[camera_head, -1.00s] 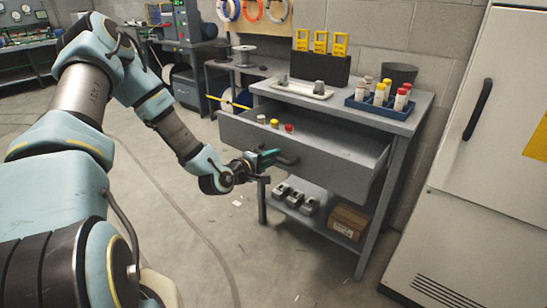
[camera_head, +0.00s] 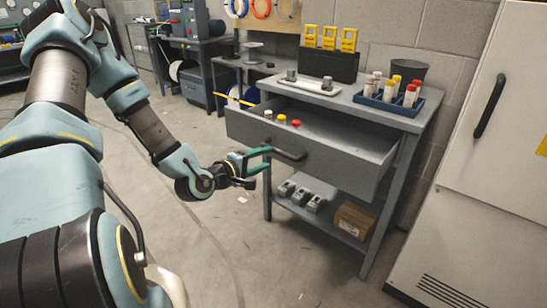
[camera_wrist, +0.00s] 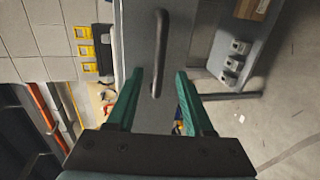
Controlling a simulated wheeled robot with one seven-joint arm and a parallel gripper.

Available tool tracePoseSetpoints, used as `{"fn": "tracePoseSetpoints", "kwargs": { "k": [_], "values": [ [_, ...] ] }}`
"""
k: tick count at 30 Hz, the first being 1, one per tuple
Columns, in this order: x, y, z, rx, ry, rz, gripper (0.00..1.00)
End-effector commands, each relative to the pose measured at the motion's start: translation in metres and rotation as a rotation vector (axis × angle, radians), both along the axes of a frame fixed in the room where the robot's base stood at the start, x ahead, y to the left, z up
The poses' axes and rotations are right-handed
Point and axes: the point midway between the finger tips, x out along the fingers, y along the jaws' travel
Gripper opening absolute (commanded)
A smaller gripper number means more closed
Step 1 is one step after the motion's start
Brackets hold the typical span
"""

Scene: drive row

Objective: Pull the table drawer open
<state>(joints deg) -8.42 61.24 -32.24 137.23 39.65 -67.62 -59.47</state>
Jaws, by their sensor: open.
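The table drawer (camera_head: 320,160) is grey and stands pulled out from the grey table (camera_head: 428,118), with its inside showing. Its dark bar handle (camera_head: 290,155) is on the drawer front. In the wrist view the handle (camera_wrist: 160,50) lies ahead of the fingertips, between their lines. My gripper (camera_head: 262,161) is open, with green fingers at the left end of the handle in the head view. In the wrist view my gripper (camera_wrist: 155,80) has its fingers apart and nothing between them but the handle's near end. Whether a finger touches the handle I cannot tell.
Several small capped bottles (camera_head: 281,119) stand in the drawer. A blue tray (camera_head: 388,103) with bottles and a white tray (camera_head: 310,86) sit on the tabletop. A cardboard box (camera_head: 353,220) is on the lower shelf. A white cabinet (camera_head: 470,210) stands right. Floor in front is clear.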

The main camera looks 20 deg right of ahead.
Motion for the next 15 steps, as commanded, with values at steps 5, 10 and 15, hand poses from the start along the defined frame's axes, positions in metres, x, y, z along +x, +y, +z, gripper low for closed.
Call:
{"fn": "tracePoseSetpoints", "kwargs": {
  "k": [5, 10, 15],
  "values": [
    [-0.01, 0.019, 0.004, 0.001, -0.001, 0.001, 0.52],
    [-0.013, 0.024, 0.006, 0.0, -0.001, 0.0, 0.52],
    [-0.014, 0.024, 0.006, 0.0, -0.001, -0.001, 0.52]
  ]
}}
